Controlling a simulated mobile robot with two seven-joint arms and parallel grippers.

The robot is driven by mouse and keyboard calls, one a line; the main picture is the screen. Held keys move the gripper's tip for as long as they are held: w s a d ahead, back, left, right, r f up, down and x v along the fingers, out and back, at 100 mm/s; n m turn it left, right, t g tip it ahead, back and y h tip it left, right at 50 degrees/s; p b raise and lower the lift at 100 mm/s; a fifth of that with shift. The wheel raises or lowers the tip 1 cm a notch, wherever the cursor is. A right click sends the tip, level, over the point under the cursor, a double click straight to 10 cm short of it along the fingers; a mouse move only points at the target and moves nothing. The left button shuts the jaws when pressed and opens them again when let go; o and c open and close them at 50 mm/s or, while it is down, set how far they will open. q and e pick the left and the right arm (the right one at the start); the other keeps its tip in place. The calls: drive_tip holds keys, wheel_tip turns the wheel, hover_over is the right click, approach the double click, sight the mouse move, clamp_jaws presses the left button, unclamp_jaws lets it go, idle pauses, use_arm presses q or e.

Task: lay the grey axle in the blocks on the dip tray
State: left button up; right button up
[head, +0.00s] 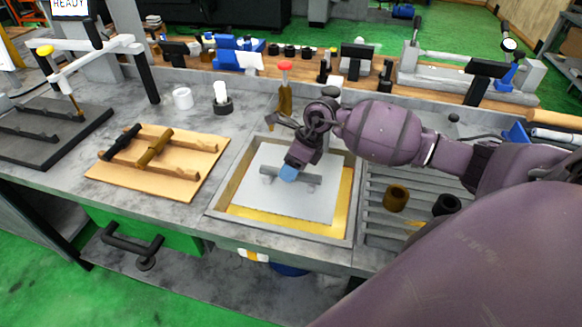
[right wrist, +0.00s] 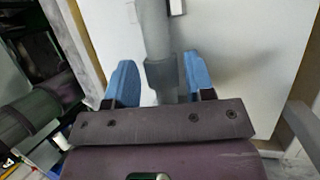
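The grey axle (head: 308,179) lies roughly crosswise over the pale plate of the dip tray (head: 220,204). In the right wrist view the axle (right wrist: 156,35) runs up the middle, with a thicker collar near my fingers. A small light block (right wrist: 177,7) shows beside its far end. The other block is hard to make out. My right gripper (head: 289,173) is low over the tray at the axle's middle. Its blue fingertips (right wrist: 160,83) stand on both sides of the axle, with narrow gaps showing, so it looks open. My left gripper is not in view.
A wooden board (head: 190,185) with a black and a brown axle lies to the left. A slatted rack (head: 385,232) with a brown and a black ring adjoins the tray on the right.

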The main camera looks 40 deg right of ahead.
drive_tip(key=shift+o, duration=1.1)
drive_tip(key=shift+f, duration=0.15)
drive_tip(key=v, duration=1.1)
drive_tip(key=shift+w, duration=0.1)
